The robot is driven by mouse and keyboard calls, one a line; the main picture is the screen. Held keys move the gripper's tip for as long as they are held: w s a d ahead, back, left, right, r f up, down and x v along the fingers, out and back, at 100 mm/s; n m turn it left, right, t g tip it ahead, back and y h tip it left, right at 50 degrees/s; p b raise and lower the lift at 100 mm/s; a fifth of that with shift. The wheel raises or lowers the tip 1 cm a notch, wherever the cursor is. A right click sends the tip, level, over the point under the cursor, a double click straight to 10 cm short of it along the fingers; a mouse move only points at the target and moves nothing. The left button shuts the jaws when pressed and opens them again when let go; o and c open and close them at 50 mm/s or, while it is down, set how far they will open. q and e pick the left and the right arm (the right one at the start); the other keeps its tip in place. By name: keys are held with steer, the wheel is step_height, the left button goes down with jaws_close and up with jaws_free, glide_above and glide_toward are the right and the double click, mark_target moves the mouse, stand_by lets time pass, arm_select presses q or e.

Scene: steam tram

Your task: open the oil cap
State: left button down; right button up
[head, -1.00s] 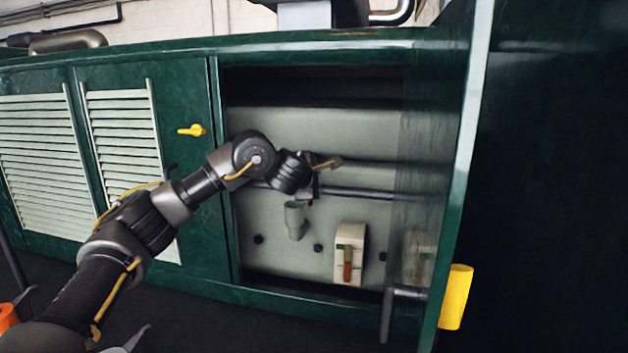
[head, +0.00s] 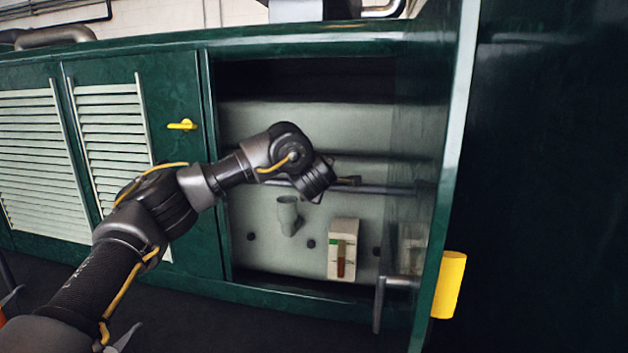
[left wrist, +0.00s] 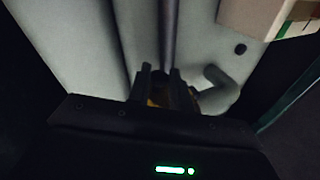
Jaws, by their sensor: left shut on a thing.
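A pale grey-green oil filler pipe (head: 289,218) stands against the back wall of the open cabinet in the head view. Its top looks open, with no cap on it. It also shows in the left wrist view as a bent pipe (left wrist: 222,92) right of the fingers. My left gripper (head: 350,181) is inside the cabinet, above and to the right of the pipe and apart from it. In the left wrist view its fingers (left wrist: 163,88) are shut on a small dark, yellowish thing, likely the oil cap (left wrist: 158,98), mostly hidden between them. My right gripper is not in view.
A white box with a level gauge (head: 342,248) is on the back wall right of the pipe. A dark horizontal rod (head: 385,189) runs behind my gripper. The open green door (head: 445,200) with a yellow handle (head: 449,285) bounds the right side.

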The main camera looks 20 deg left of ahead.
arm_select(q)
steer(key=shift+f, duration=0.15)
steer(key=c, duration=1.3)
jaws_free()
steer(key=shift+w, duration=0.1)
steer(key=b+v, duration=0.2)
steer(key=v, duration=0.8)
steer(key=shift+s, duration=0.4)
